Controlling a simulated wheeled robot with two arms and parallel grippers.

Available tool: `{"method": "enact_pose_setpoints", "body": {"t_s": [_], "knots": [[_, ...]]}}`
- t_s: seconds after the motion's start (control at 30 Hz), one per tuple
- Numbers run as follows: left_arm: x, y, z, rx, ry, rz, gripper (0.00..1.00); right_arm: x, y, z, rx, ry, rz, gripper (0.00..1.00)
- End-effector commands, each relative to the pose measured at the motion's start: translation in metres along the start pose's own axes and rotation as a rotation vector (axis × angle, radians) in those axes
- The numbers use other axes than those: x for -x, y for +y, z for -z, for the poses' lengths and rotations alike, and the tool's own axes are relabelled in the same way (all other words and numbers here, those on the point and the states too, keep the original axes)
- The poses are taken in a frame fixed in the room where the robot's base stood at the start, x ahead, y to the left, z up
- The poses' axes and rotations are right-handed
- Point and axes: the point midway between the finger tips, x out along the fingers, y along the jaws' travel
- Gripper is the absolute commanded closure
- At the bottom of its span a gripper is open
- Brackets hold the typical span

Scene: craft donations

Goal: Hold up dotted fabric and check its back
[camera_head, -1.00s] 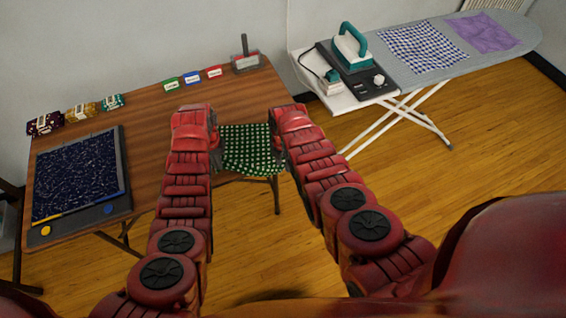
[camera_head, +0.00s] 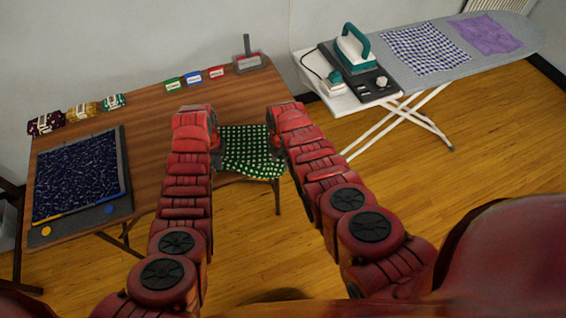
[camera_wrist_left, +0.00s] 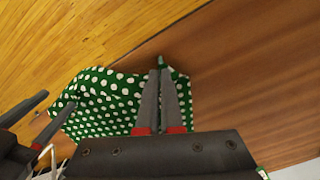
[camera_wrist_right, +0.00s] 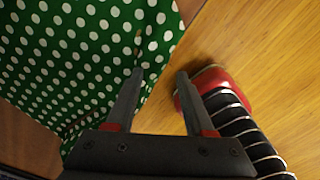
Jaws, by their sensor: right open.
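The green fabric with white dots (camera_head: 250,148) is at the front right of the brown table, between my two grippers. Its lower edge reaches past the table edge. My left gripper (camera_head: 217,155) is at the fabric's left side; in the left wrist view its fingers (camera_wrist_left: 162,68) are close together with green cloth pinched at the tips. My right gripper (camera_head: 273,147) is at the fabric's right side. In the right wrist view its fingers (camera_wrist_right: 160,76) are apart, with the left one over the fabric (camera_wrist_right: 80,60) near its edge. The fabric's back cannot be made out.
A dark blue fabric (camera_head: 80,175) lies on a grey board on the table's left. Folded bundles (camera_head: 83,112), small coloured labels (camera_head: 193,78) and a grey stand (camera_head: 248,62) line the back. An ironing board (camera_head: 440,70) with a teal iron (camera_head: 353,47) stands at right.

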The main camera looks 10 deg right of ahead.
Motion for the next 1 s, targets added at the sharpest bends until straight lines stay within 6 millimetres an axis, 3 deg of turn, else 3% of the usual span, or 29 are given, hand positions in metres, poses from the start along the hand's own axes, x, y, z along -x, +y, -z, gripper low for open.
{"method": "enact_pose_setpoints", "body": {"t_s": [0.03, 0.1, 0.27, 0.47, 0.67, 0.9, 1.0], "knots": [[-0.0002, 0.0000, -0.0001, 0.000, 0.000, 0.000, 1.00, -0.0011, -0.0017, 0.0001, -0.001, 0.001, 0.004, 0.36], [-0.0002, 0.0000, -0.0002, 0.000, 0.000, 0.000, 1.00, -0.0022, -0.0035, 0.0004, -0.002, 0.003, 0.008, 0.25], [-0.0004, 0.0001, -0.0001, 0.000, 0.000, 0.000, 1.00, -0.0038, -0.0061, 0.0008, -0.003, 0.005, 0.014, 0.25], [-0.0004, 0.0000, -0.0001, 0.000, 0.000, 0.000, 0.63, -0.0050, -0.0079, 0.0012, -0.003, 0.007, 0.018, 0.25], [-0.0006, 0.0000, -0.0001, 0.000, 0.000, 0.000, 0.62, -0.0061, -0.0093, 0.0017, -0.003, 0.009, 0.022, 0.25], [-0.0007, 0.0000, -0.0001, 0.000, 0.000, 0.000, 0.25, -0.0071, -0.0106, 0.0023, -0.003, 0.010, 0.025, 0.25], [-0.0007, 0.0001, -0.0001, 0.000, 0.000, 0.000, 0.25, -0.0074, -0.0109, 0.0025, -0.003, 0.011, 0.026, 0.25]]}}
